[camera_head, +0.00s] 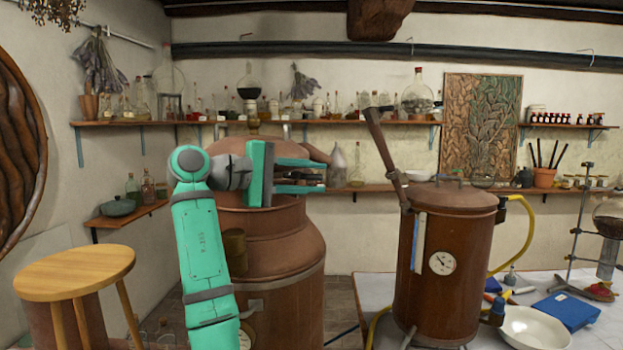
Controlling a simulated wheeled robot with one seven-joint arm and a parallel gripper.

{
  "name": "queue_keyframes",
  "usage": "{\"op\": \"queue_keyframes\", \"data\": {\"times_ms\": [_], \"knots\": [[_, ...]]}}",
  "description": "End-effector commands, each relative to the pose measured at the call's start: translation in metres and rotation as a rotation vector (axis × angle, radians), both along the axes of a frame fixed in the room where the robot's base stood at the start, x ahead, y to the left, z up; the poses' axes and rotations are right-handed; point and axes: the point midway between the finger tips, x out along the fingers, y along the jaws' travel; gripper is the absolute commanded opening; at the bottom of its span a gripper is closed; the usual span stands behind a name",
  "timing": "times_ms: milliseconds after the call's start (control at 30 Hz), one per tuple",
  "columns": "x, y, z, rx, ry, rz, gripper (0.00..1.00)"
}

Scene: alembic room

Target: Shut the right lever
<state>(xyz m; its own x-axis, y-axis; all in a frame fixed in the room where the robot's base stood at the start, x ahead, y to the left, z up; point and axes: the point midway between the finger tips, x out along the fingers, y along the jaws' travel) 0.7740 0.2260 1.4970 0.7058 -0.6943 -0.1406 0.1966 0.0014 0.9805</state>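A brown lever (386,152) stands up and leans left from the upper left side of the right copper vessel (450,240). Its lower end meets the vessel near the lid. My gripper (320,177) is teal and points right, in front of the upper part of the larger left copper vessel (283,285). Its two fingers look apart, with dark pads near the tips, and I see nothing held between them. The gripper is left of the lever and a little lower than its top, with a clear gap in the picture. My arm hides part of the left vessel.
The right vessel stands on a pale table (555,335) with a white bowl (534,327), a blue box (566,311) and a yellow hose (524,235). A wooden stool (75,268) is at left. Wall shelves (375,122) with bottles run behind.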

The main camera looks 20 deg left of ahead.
Motion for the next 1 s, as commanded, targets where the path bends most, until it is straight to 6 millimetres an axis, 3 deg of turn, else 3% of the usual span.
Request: {"op": "queue_keyframes", "data": {"times_ms": [600,1000], "knots": [[-0.066,0.066,0.013,0.0,-0.001,0.001,0.31],[-0.076,0.075,0.015,0.0,0.0,0.0,0.31]]}}
